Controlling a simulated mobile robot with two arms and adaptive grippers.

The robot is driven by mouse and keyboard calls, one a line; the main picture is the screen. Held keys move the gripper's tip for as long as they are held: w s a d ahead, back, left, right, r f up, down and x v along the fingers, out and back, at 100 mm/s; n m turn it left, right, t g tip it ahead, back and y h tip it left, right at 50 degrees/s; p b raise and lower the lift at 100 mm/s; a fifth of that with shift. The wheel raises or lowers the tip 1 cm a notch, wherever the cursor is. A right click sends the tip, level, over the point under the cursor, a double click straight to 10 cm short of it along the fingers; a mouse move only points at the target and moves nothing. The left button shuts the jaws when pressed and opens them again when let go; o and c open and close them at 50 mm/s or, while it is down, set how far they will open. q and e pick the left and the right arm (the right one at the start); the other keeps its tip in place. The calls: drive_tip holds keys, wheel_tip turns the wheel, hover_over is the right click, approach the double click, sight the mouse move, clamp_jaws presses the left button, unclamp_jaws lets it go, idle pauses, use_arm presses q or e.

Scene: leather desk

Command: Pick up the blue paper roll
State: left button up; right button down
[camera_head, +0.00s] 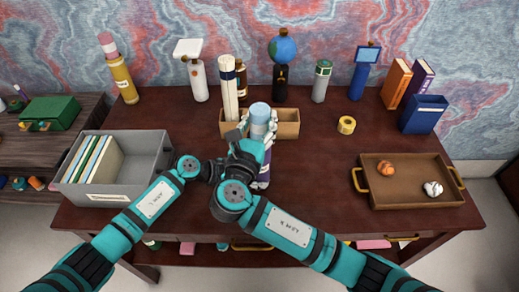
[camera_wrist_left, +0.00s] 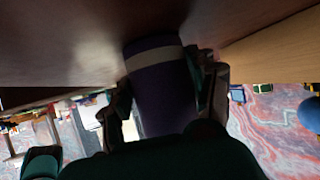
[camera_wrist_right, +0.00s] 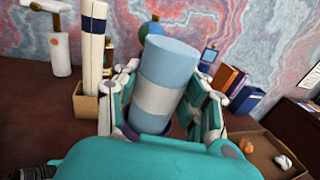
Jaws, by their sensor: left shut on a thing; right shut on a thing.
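The blue paper roll (camera_head: 260,113) is upright near the middle of the desk, with a light blue top and a pale band. My right gripper (camera_wrist_right: 167,88) is shut around its upper part, and the light blue top (camera_wrist_right: 170,58) sticks out above the fingers. In the left wrist view, my left gripper (camera_wrist_left: 163,80) is shut around a dark purple cylinder with a white band (camera_wrist_left: 158,65), which looks like the roll's lower part. Its end is close to the desk surface; I cannot tell if it touches. In the head view the right arm mostly hides my left gripper.
A wooden box (camera_head: 288,124) with a tall white roll (camera_head: 228,85) stands just behind. A grey bin (camera_head: 150,152) of folders is at left, a brown tray (camera_head: 410,199) at right. Yellow tape (camera_head: 346,125) lies right of the box. The desk before the tray's left side is clear.

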wheel_tip(320, 180, up, 28)
idle(0.6)
use_arm(q)
drive_tip(key=o, duration=0.9)
